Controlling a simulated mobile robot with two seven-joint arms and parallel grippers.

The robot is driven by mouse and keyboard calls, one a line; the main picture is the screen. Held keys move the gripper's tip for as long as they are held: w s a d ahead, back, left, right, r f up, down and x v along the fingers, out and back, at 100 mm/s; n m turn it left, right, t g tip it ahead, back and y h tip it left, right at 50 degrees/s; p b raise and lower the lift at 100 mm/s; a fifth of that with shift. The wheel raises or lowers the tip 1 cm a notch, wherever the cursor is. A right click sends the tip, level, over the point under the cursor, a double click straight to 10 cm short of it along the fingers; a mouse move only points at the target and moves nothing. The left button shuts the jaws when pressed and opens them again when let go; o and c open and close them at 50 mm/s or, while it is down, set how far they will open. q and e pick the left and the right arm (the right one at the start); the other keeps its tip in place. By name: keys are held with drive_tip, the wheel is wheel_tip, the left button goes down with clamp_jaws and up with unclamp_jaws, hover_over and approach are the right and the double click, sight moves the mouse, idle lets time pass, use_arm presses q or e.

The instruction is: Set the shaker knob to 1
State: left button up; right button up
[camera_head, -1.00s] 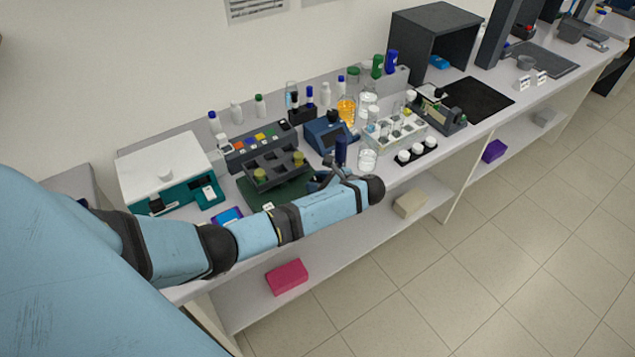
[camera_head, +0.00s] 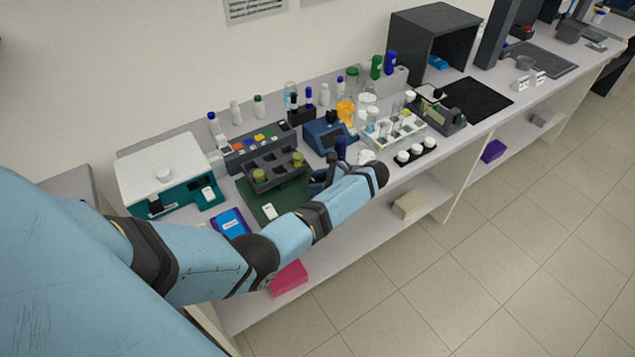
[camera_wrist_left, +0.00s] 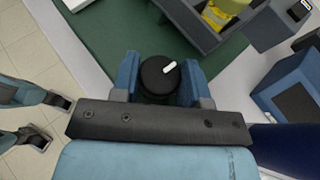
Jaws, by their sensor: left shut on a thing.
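A round black knob (camera_wrist_left: 157,80) with a white pointer mark shows in the left wrist view. Its pointer is tilted up and to the right in that picture. My left gripper (camera_wrist_left: 160,76) is shut on it, with one blue finger on each side. In the head view my left gripper (camera_head: 320,182) is low at the front right of the green base (camera_head: 290,196), which carries a dark rack (camera_head: 268,165) with yellow-capped tubes. There the knob is hidden by my gripper and arm. I cannot read any scale numbers.
A white and teal box (camera_head: 165,170) stands left of the rack. A blue device (camera_head: 325,134) stands behind my gripper, and glassware and a tube rack (camera_head: 395,130) stand to the right. A blue-screened tablet (camera_head: 230,222) lies near the bench's front edge.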

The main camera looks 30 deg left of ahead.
use_arm(q)
drive_tip(key=o, duration=0.9)
drive_tip(key=shift+a, duration=0.1)
drive_tip(key=shift+o, duration=0.2)
drive_tip(key=shift+w+d+r, duration=0.2)
drive_tip(key=shift+d, duration=0.3)
drive_tip(key=v, duration=1.2)
drive_tip(key=shift+w+d+r, duration=0.15)
drive_tip(key=shift+d+r, duration=0.1)
drive_tip(key=shift+r, duration=0.05)
